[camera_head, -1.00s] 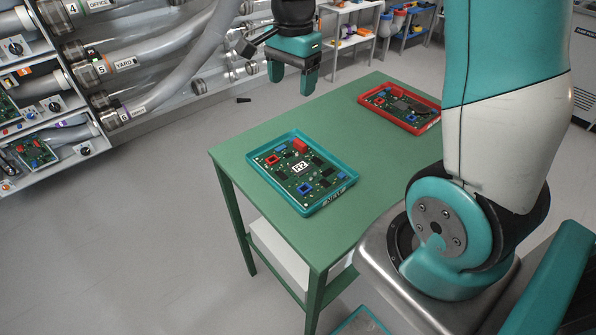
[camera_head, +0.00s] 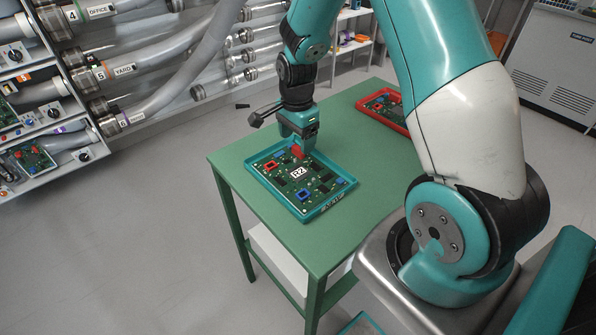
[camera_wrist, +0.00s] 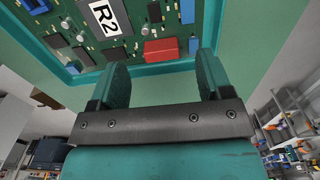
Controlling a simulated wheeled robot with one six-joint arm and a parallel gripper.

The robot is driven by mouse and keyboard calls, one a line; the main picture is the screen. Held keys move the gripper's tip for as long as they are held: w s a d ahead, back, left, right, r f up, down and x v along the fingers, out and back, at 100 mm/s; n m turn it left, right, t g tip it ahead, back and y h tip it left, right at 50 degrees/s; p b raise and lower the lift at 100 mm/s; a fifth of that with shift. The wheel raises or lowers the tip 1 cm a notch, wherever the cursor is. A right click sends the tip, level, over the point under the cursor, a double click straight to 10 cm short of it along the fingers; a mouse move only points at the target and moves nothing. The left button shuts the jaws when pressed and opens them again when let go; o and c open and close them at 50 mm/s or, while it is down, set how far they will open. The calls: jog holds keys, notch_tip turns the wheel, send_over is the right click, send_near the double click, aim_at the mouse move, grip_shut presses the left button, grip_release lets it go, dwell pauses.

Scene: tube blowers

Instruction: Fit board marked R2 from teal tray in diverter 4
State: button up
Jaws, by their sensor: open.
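The green circuit board marked R2 (camera_head: 318,183) lies flat in the teal tray (camera_head: 313,215) on the green table. It carries a red block (camera_head: 297,152) near its far edge, with blue parts around. My gripper (camera_head: 297,153) is above that far edge, pointing down, its fingers around or close beside the red block; contact is unclear. In the wrist view the two fingers (camera_wrist: 161,75) are spread, with the red block (camera_wrist: 167,50) just beyond the gap between them. The board (camera_wrist: 110,20) fills the top of that view. Diverter 4 (camera_head: 70,16) shows only partly at upper left.
A red tray (camera_head: 393,122) with another board sits at the table's far right, partly behind my arm. Racks with pipes labelled YARD (camera_head: 123,72) and OFFICE (camera_head: 100,10) stand at left. Open grey floor (camera_head: 130,220) lies between racks and table (camera_head: 232,168).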

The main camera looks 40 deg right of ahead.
aim_at(297, 149)
notch_tip(297, 149, down, 4)
jog(key=shift+r, duration=0.2)
jog(key=shift+c, duration=0.2)
jog(key=c, duration=1.1)
jog(key=shift+o, duration=0.2)
notch_tip(297, 149, up, 20)
